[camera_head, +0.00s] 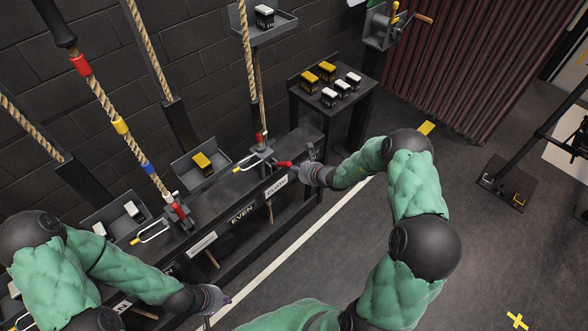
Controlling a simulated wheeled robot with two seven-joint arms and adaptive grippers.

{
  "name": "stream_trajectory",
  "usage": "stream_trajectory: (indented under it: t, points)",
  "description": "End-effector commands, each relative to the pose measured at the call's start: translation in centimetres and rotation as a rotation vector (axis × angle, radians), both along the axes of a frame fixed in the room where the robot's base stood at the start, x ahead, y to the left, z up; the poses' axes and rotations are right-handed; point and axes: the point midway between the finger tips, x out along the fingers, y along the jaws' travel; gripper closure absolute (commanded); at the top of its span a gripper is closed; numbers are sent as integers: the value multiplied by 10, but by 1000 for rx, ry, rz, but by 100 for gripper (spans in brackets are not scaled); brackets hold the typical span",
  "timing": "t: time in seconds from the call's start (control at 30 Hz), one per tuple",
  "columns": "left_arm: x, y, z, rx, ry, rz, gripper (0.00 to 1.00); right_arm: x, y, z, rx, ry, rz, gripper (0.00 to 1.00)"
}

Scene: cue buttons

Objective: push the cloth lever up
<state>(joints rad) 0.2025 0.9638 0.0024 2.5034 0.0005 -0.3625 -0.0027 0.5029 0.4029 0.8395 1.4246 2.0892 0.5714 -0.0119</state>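The cloth lever (285,164) has a red grip and sits on the dark rail above a white label (276,187) that seems to read CLOTH. A rope rises from its bracket. My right gripper (307,170) is at the right end of the red grip, touching or very close to it. Its fingers are too small and dark to tell whether they are closed around the grip. My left gripper (208,310) is low in the picture, in front of the rail and apart from the levers. Its finger opening is not clear.
Trays hold black, yellow and white blocks. A dark table (300,97) with several blocks stands behind my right gripper. Open floor (480,250) lies to the right.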

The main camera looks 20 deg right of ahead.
Motion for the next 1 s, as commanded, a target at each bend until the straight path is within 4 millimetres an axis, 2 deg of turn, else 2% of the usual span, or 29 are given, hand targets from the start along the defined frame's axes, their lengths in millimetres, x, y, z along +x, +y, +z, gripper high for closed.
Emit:
stream_trajectory:
  t: [0.03,0.2,0.5,0.77,1.0]
  points:
    - [0,0,14,0,0,0,100,5,2,13,-12,27,4,100]
    - [0,0,34,0,0,0,100,13,5,23,-51,132,2,100]
    - [0,0,55,0,0,0,100,25,10,33,-95,260,2,100]
    - [0,0,69,0,0,0,100,38,14,44,-94,255,2,100]
    - [0,0,85,0,0,0,100,59,22,56,-92,254,2,100]
